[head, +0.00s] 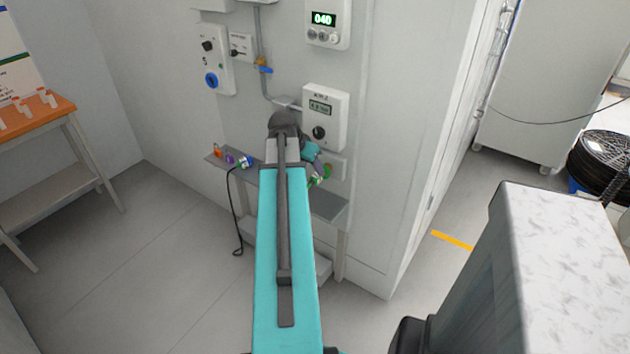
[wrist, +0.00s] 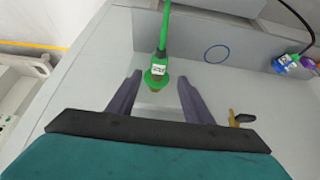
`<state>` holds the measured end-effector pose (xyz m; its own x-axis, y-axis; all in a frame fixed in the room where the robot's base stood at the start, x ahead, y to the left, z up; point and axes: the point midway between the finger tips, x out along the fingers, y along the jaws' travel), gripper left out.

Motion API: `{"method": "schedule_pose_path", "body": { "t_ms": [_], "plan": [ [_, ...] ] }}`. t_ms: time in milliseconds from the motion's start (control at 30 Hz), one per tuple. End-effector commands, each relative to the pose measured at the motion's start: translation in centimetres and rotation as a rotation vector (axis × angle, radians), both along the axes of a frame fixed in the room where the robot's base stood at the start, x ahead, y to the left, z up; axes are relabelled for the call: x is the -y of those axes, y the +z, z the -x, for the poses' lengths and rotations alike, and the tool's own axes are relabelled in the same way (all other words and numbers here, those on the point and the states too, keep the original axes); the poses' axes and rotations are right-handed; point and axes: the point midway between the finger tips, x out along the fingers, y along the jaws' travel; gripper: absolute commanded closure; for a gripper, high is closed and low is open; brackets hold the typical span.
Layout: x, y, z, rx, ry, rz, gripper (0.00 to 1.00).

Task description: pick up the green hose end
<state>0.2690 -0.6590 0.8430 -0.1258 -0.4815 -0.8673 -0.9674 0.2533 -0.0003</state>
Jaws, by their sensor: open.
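The green hose end (wrist: 157,74) shows in the wrist view, with a green hose running up from it, a white label and a brass-coloured tip. It lies over the grey shelf surface, between the fingertips of my gripper (wrist: 158,84). The two purple fingers are open and stand apart from it on both sides. In the head view the green hose end (head: 318,181) shows just right of my arm, and my gripper (head: 315,168) is close beside it, partly hidden by my own wrist.
The narrow grey shelf (head: 328,206) runs along the wall. A blue hose end (head: 244,162), a purple one (head: 230,158) and an orange one (head: 217,150) sit at its left. A brass-coloured fitting (wrist: 240,118) is right of my gripper. Wall boxes (head: 325,117) hang above.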

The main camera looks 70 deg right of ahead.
Motion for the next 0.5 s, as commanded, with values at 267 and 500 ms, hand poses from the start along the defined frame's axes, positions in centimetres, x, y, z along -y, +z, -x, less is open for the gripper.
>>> {"method": "schedule_pose_path", "body": {
  "t_ms": [267,500],
  "plan": [
    [0.8,-1.9,0.3,-0.001,0.000,-0.001,0.54],
    [1.8,-3.9,0.7,-0.001,0.000,-0.001,0.54]
  ]
}}
